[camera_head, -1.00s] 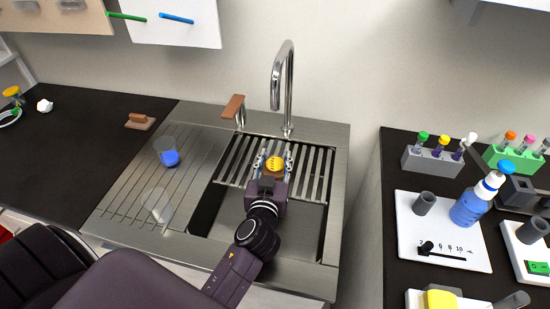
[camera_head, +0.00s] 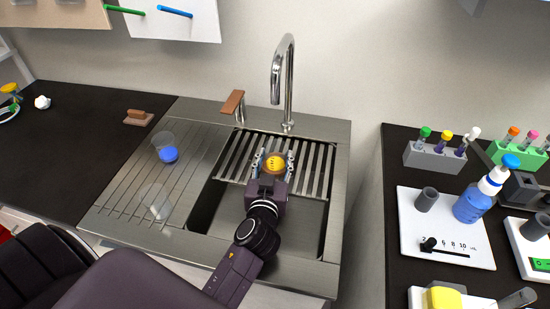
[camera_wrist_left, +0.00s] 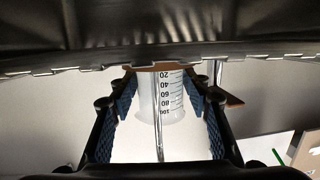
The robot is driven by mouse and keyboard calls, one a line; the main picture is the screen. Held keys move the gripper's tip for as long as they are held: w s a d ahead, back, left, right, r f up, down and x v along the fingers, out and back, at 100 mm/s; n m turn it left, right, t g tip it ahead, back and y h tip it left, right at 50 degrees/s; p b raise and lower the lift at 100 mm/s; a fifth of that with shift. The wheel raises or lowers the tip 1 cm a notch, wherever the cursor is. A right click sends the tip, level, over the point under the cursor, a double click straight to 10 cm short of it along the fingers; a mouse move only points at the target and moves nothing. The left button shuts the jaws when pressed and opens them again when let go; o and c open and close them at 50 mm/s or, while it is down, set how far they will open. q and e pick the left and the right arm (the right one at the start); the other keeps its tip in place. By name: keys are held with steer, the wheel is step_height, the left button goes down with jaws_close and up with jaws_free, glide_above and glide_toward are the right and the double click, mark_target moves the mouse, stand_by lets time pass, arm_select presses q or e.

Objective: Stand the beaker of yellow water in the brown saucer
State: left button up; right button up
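The beaker of yellow water (camera_head: 275,163) stands upright over the sink's rack, between the fingers of my left gripper (camera_head: 274,164). In the left wrist view, which is upside down, the clear, marked beaker (camera_wrist_left: 163,100) has its base against the brown saucer (camera_wrist_left: 166,66), which shows as a thin edge by the rack. My left gripper's blue-padded fingers (camera_wrist_left: 170,103) are open, with a gap on each side of the beaker. Much of the saucer is hidden in the head view. My right gripper is not in view.
A beaker of blue water (camera_head: 166,150) and an empty clear beaker (camera_head: 156,203) stand on the ridged drainboard at left. The tap (camera_head: 287,85) rises behind the rack (camera_head: 312,165). The right counter holds a blue bottle (camera_head: 473,205) and tube racks (camera_head: 433,157).

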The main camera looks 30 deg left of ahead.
arm_select(q)
steer(key=shift+o, duration=1.3)
step_height(320, 180, up, 10)
stand_by(0.6)
